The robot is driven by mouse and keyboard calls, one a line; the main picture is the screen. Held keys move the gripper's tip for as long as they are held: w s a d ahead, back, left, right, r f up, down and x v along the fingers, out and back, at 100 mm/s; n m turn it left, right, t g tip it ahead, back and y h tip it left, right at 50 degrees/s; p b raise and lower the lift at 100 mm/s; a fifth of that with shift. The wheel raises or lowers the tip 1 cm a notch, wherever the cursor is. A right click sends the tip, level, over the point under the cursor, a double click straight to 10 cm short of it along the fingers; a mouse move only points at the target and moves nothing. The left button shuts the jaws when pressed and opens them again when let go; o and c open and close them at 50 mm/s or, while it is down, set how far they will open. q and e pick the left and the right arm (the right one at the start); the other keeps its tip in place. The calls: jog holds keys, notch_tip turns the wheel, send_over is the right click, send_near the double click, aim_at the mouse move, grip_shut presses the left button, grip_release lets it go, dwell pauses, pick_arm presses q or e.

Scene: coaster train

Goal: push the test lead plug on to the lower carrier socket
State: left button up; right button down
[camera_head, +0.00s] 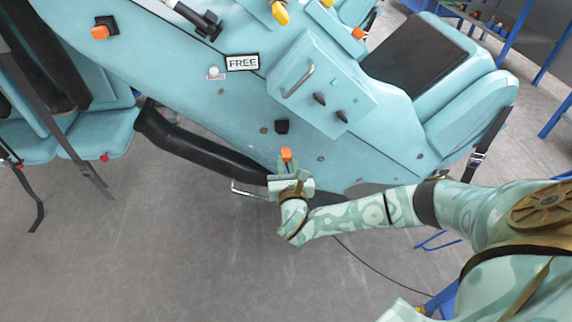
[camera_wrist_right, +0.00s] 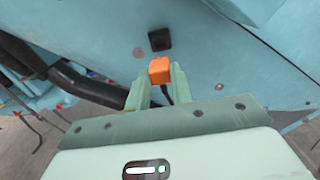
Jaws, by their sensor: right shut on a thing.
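The orange test lead plug (camera_head: 286,154) is held in my right gripper (camera_head: 287,166), which is shut on it. It also shows in the right wrist view (camera_wrist_right: 159,71), between the two green fingers (camera_wrist_right: 158,88). The lower carrier socket (camera_head: 282,127) is a small black square on the blue carrier side. It shows in the right wrist view (camera_wrist_right: 160,40) just beyond the plug. The plug appears a little below the socket and apart from it. A dark lead runs from the plug's side of the gripper. My left gripper is not in view.
A second black socket with an orange plug (camera_head: 100,32) is at the carrier's upper left. A box with a handle (camera_head: 318,85) juts out above right of the socket. A thick black tube (camera_head: 200,146) and a metal step bar (camera_head: 248,191) lie left of my gripper.

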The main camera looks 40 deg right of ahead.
aim_at(286, 150)
jog(key=shift+r, duration=0.15)
jog(key=shift+w+p, duration=0.1)
jog(key=shift+p, duration=0.2)
jog(key=shift+w+d, duration=0.25)
jog(key=b+x, duration=0.1)
jog(key=x, duration=0.2)
jog(key=shift+w+d+b, duration=0.3)
jog(key=shift+w+b, duration=0.1)
jog(key=shift+w, duration=0.1)
jog(key=shift+w+d, duration=0.2)
jog(key=shift+w, duration=0.1)
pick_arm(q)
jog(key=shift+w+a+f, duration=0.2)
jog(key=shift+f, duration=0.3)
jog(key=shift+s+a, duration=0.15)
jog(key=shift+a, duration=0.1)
